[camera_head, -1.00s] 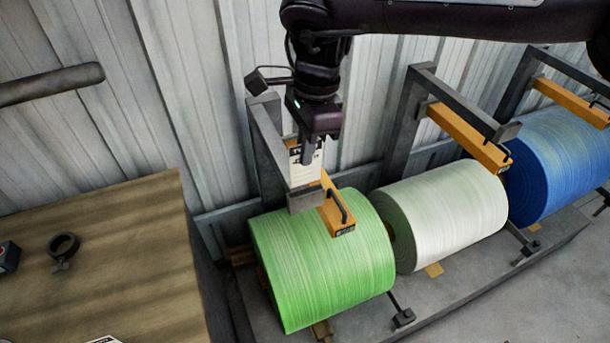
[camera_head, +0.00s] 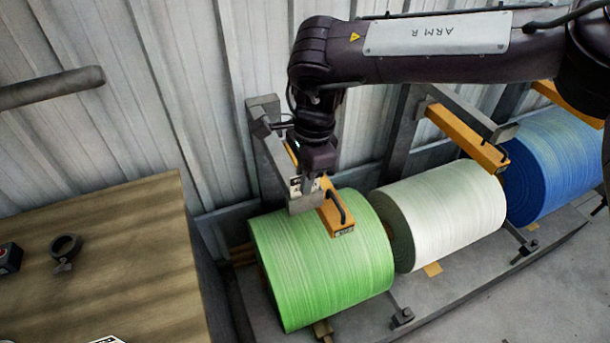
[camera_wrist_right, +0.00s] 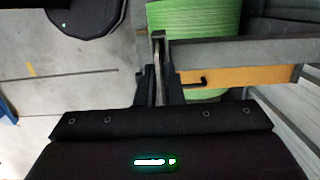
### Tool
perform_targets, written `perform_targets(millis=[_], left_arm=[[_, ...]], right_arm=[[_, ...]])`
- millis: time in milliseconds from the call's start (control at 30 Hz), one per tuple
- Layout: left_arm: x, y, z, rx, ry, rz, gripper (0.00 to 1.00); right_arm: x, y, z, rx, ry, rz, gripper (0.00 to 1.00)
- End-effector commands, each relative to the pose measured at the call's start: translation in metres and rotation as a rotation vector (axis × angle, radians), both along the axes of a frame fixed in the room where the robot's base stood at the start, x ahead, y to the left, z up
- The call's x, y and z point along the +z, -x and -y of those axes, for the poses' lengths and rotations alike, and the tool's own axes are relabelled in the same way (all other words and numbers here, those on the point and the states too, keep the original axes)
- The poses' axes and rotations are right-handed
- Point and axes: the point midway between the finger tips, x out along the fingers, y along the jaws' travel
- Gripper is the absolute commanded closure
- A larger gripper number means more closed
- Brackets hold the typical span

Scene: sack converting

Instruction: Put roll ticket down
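The roll ticket (camera_head: 296,187), a white card with dark print, shows beside the fingers of my right gripper (camera_head: 309,187) in the head view, partly hidden. In the right wrist view the right gripper (camera_wrist_right: 159,88) is shut on the thin card (camera_wrist_right: 159,80), seen edge-on. It is low over the grey stand arm's end, just left of the orange bar (camera_head: 336,212) with a black handle. The green roll (camera_head: 320,265) lies below. I cannot tell whether the card touches the stand. My left gripper is not in view.
A white roll (camera_head: 450,210) and a blue roll (camera_head: 555,160) stand to the right, each under an orange bar. A wooden table (camera_head: 110,250) with a black ring (camera_head: 64,250) is at left. A corrugated wall (camera_head: 150,90) is behind.

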Motion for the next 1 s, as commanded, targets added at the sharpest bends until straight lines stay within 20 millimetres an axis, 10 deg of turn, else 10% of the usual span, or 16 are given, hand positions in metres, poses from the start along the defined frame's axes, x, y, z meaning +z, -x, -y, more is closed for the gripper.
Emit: perform_targets(millis=[533,1000], left_arm=[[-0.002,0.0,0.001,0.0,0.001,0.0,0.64],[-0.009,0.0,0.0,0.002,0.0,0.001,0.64]], right_arm=[[0.012,-0.002,0.001,-0.001,0.0,0.004,0.76],[0.105,-0.006,0.011,-0.001,0.0,0.004,0.76]])
